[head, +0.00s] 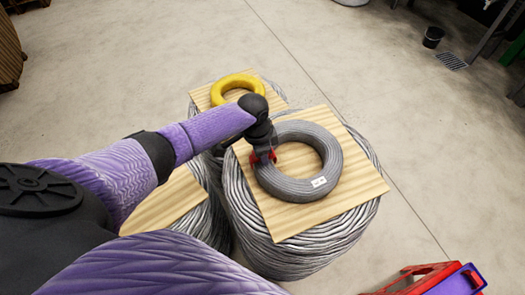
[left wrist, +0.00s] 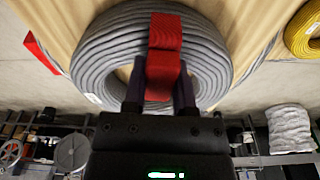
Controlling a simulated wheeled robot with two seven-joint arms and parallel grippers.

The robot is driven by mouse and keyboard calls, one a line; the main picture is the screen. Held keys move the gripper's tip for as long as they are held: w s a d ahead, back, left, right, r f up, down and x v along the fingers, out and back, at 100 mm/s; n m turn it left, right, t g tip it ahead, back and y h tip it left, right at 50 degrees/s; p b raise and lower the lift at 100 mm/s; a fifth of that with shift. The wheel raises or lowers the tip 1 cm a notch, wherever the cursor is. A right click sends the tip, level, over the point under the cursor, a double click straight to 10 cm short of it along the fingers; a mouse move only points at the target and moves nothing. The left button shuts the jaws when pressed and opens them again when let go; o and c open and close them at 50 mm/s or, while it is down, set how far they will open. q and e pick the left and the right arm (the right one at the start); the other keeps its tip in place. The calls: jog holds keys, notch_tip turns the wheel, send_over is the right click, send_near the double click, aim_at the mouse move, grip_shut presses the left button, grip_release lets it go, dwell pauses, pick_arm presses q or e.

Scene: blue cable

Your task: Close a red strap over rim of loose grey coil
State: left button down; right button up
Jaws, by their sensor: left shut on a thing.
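The grey coil (head: 330,157) lies flat on a square wooden board, with a small white label on its near rim. It also shows in the left wrist view (left wrist: 95,62). My left gripper (head: 264,157) is at the coil's left rim. In the left wrist view its two fingers are shut on the red strap (left wrist: 164,55), which lies across the coil's rim. Whether the strap's ends meet is hidden. My right gripper is not in view.
The board (head: 348,200) rests on a large drum of grey cable (head: 330,242). A yellow coil (head: 225,84) lies on another board behind. Red and purple crates (head: 430,280) stand at the lower right.

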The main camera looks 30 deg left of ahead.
pick_arm(q)
jog(key=shift+f, duration=0.3)
dwell(0.5)
jog(key=shift+c, duration=0.9)
grip_release()
notch_tip(320, 180, up, 4)
jog(key=p, duration=0.3)
jog(key=shift+f, duration=0.2)
notch_tip(320, 180, up, 4)
jog(key=p, duration=0.4)
jog(key=shift+f, duration=0.3)
